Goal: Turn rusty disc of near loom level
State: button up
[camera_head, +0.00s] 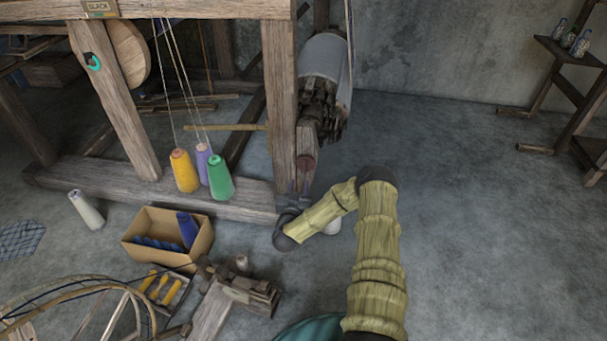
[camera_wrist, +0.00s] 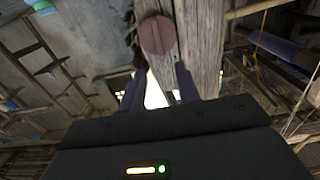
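The rusty disc (camera_wrist: 157,35) is a round, reddish-brown plate on a wooden post of the near loom. A faint mark crosses its face, close to upright in the wrist view; I cannot tell whether it is level. In the head view the disc (camera_head: 305,162) shows small, low on the post beside the loom's front upright. My gripper (camera_head: 299,187) is just below the disc, pointing up toward it. In the wrist view, my gripper's two dark fingers (camera_wrist: 160,88) stand apart with nothing between them, and the disc lies beyond their tips, apparently untouched.
The near loom's wooden upright (camera_head: 281,110) stands just left of my gripper. A cardboard box (camera_head: 168,237) and a wooden clamp-like piece (camera_head: 252,290) lie on the floor at left.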

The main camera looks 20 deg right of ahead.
aim_at(304, 165)
jog(key=b+x, duration=0.2)
jog(key=x, duration=0.2)
jog(key=b+x, duration=0.3)
jog(key=x, duration=0.1)
jog(key=shift+w+d+f, duration=0.2)
jog(key=shift+d, duration=0.05)
jog(key=shift+w+d+r+b, duration=0.2)
jog(key=shift+w+d+b, duration=0.15)
jog(key=shift+w, duration=0.1)
jog(key=shift+a, duration=0.1)
grip_shut()
